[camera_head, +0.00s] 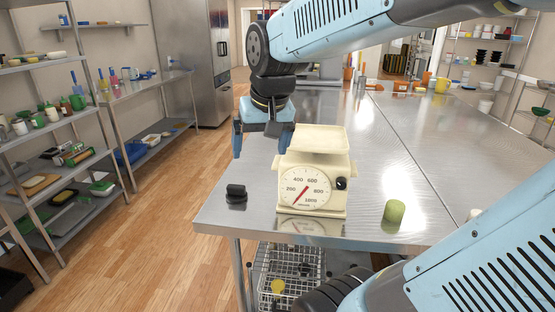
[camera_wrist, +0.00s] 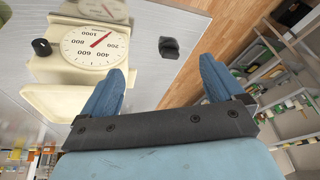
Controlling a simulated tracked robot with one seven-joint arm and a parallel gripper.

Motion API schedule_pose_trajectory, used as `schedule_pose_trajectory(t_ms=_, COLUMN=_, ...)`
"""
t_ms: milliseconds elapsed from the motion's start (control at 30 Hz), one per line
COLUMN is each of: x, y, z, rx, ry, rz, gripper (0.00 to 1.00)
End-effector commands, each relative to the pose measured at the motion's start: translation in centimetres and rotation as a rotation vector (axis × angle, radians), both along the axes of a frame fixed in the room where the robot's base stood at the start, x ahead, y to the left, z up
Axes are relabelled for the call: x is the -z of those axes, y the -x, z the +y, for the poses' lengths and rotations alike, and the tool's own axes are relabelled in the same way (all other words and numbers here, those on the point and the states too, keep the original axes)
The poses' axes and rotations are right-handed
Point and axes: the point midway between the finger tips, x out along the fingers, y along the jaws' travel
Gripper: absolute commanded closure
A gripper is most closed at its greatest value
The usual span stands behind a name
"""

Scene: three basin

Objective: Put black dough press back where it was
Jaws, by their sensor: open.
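The black dough press (camera_head: 236,193) stands on the steel table near its left edge, to the left of the cream kitchen scale. It also shows in the wrist view (camera_wrist: 169,47), beyond the fingertips and roughly between them. My gripper (camera_head: 262,148) is open and points downward above the table. It is higher than the press, apart from it and to its right in the head view, beside the scale. In the wrist view, nothing sits between the blue fingers (camera_wrist: 163,76).
The cream scale (camera_head: 312,188) stands close to my gripper and the press. A green cylinder (camera_head: 394,211) stands to its right. The table's left edge (camera_head: 213,187) is near the press. Loaded shelves (camera_head: 50,130) stand at the left. The table's right side is largely clear.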

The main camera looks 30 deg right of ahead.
Motion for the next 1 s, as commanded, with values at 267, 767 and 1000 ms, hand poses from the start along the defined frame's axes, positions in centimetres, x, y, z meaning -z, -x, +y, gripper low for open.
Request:
schedule_pose_trajectory(t_ms=267, x=0.0, y=5.7, z=0.1, rx=-0.113, ry=0.06, rz=-0.106, gripper=0.05)
schedule_pose_trajectory(t_ms=767, x=0.3, y=7.3, z=-0.3, rx=-0.149, ry=0.084, rz=-0.133, gripper=0.05)
schedule_pose_trajectory(t_ms=1000, x=0.3, y=7.3, z=-0.3, rx=-0.149, ry=0.084, rz=-0.133, gripper=0.05)
